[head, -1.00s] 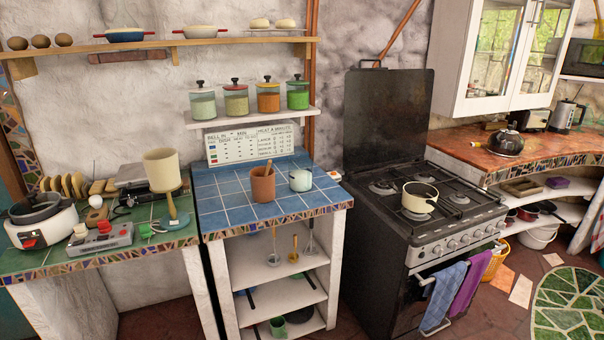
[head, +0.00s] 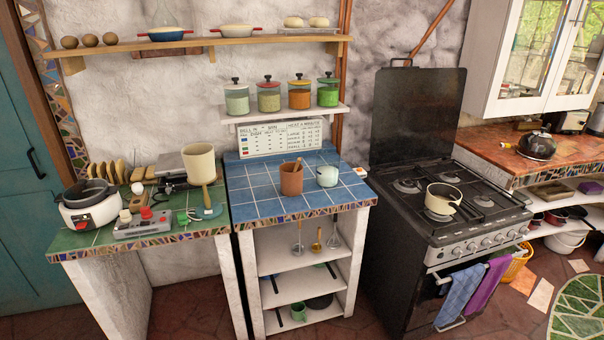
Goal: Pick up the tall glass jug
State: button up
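My gripper is not in view.
A blue-tiled counter (head: 245,178) holds a terracotta pot (head: 291,179) and a pale mug (head: 327,175). Left is a green counter (head: 80,240) with a cooker (head: 92,206) and lamp (head: 200,163). A black stove (head: 400,230) bears a cream pan (head: 443,198). Red-brown floor shows below.

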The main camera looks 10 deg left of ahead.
aim_at(327, 168)
jog(key=i+u, duration=0.25)
jog(key=u, duration=0.2)
jog(key=i+l+u, duration=0.15)
jog(key=u, duration=0.3)
jog(key=i+l+u, duration=0.25)
jog(key=u, duration=0.2)
jog(key=i+l+u, duration=0.2)
jog(key=i+l, duration=1.1)
jog(key=l, duration=0.1)
